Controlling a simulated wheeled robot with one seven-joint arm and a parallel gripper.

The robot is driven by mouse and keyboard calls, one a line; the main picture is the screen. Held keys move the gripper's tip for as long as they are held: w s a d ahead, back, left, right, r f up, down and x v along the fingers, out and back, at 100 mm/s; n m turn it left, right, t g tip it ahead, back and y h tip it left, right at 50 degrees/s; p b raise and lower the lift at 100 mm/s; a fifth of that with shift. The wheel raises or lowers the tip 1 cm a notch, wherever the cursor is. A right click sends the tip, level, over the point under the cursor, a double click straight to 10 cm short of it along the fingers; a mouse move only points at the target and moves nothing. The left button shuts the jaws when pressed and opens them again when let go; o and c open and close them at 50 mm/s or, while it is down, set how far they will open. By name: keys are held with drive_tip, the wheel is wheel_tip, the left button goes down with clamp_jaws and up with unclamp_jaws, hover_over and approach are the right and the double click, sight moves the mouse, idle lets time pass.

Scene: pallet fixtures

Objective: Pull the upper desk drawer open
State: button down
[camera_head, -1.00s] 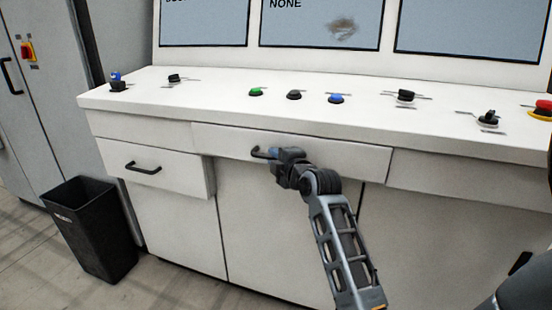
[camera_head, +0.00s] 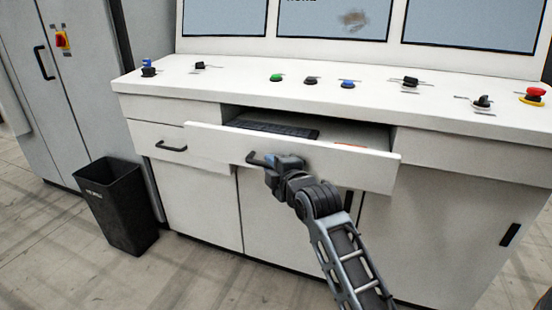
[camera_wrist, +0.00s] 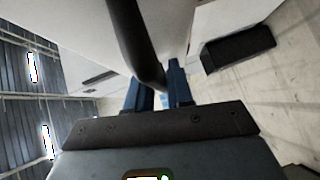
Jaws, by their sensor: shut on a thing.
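The upper desk drawer (camera_head: 330,160) is a wide white drawer in the middle of the desk, pulled out partway. Its inside shows above the front, with a dark keyboard-like item (camera_head: 270,128) in it. My gripper (camera_head: 268,160) is at the drawer's dark bar handle (camera_head: 254,158), shut on it. In the wrist view the handle (camera_wrist: 140,45) runs down to the blue fingers (camera_wrist: 158,92), which lie on either side of its lower end. The far part of the handle is hidden behind my gripper in the head view.
A black bin (camera_head: 118,205) stands on the floor at left. Buttons and knobs line the desktop (camera_head: 225,85). Floor in front is clear.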

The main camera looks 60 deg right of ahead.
drive_tip(key=shift+s+a, duration=0.1)
drive_tip(key=shift+a, duration=0.5)
drive_tip(key=c, duration=1.1)
unclamp_jaws()
drive_tip(key=v, duration=0.7)
drive_tip(key=shift+s+a, duration=0.2)
drive_tip(key=shift+s, duration=0.1)
